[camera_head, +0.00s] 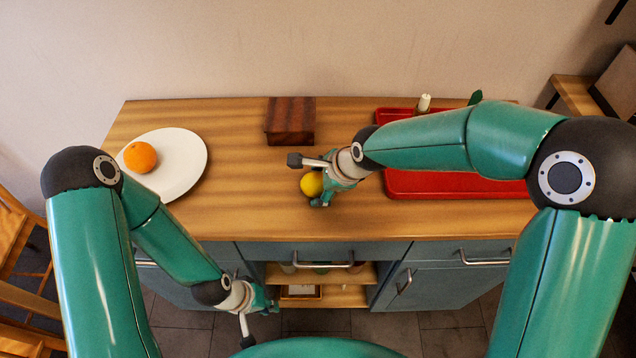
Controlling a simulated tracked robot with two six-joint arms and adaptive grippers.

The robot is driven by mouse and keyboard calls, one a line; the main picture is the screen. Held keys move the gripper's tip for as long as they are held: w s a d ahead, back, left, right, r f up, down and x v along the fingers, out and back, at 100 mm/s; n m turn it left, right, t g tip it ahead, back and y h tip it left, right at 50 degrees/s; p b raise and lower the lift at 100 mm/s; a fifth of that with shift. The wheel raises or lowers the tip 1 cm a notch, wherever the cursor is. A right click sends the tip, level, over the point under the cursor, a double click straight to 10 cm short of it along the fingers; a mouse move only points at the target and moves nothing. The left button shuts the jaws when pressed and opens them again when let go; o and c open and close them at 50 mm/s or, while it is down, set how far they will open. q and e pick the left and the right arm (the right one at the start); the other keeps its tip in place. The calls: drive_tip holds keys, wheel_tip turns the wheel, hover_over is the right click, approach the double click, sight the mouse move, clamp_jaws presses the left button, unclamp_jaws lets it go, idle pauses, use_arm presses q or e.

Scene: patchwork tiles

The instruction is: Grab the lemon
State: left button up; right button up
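A yellow lemon (311,184) rests on the wooden cabinet top (240,190), near the middle. My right gripper (308,181) reaches in from the right, with one finger behind the lemon and the other in front of it. Its fingers are spread around the lemon, and I cannot tell whether they touch it. My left gripper (259,325) hangs low in front of the cabinet, away from the lemon, with its fingers apart and nothing between them.
An orange (140,157) sits on a white plate (187,165) at the left. A dark wooden box (290,121) stands at the back. A red tray (450,185) lies at the right, partly hidden by my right arm, with a candle-like object (424,103) behind.

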drive_tip(key=c, duration=0.8)
drive_tip(key=shift+c, duration=0.2)
drive_tip(key=shift+r, duration=0.15)
